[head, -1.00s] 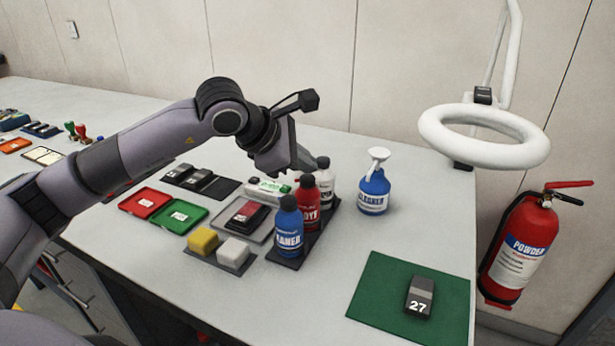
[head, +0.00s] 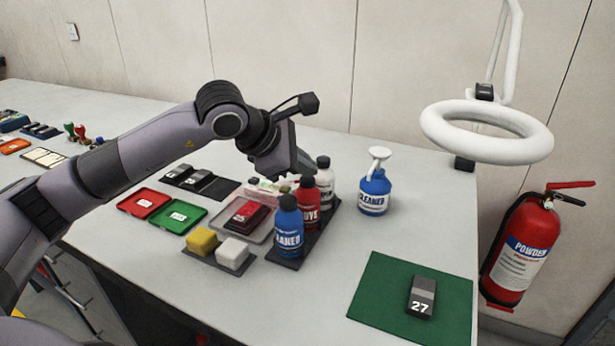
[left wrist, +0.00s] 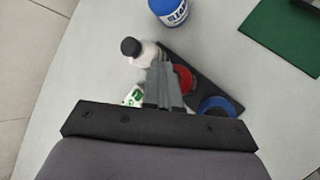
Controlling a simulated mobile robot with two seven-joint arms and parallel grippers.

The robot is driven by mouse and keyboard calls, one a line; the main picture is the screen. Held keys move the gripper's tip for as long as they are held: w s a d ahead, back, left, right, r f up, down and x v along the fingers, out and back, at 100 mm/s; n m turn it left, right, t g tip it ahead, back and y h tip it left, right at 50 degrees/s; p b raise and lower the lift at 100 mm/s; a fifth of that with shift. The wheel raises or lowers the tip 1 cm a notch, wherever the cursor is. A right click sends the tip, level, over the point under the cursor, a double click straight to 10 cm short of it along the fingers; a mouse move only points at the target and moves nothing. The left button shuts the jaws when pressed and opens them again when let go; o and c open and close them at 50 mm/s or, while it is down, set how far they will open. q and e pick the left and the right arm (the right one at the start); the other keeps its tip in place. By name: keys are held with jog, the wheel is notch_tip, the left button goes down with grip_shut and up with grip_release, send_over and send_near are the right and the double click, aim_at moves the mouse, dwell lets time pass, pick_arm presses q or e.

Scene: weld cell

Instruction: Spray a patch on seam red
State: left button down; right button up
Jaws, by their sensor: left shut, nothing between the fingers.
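The red can (head: 307,204), its label partly readable, stands in a black rack (head: 318,232) between a blue can (head: 288,228) and a white can (head: 325,180). A red-topped dark block (head: 248,214) with a pale label lies in a grey tray (head: 266,232). My left gripper (head: 296,166) is just behind and above the cans. In the left wrist view its fingers (left wrist: 164,84) are together and empty, seen between the white can (left wrist: 142,54) and the red can (left wrist: 184,80). Whether they touch a can is unclear. My right gripper is out of view.
A spray bottle (head: 374,192) stands right of the rack. A dark block marked 27 (head: 421,296) lies on a green mat (head: 378,284). Yellow (head: 202,241) and white (head: 233,252) blocks stand front left. A ring lamp (head: 487,148) hangs at right, above an extinguisher (head: 521,245).

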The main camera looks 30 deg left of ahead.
aim_at(304, 181)
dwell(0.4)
pick_arm(q)
jog(key=shift+r+p, duration=0.45)
jog(key=shift+r, duration=0.35)
jog(key=shift+r+p, duration=1.6)
jog(key=shift+r, duration=0.95)
jog(key=shift+f, duration=0.1)
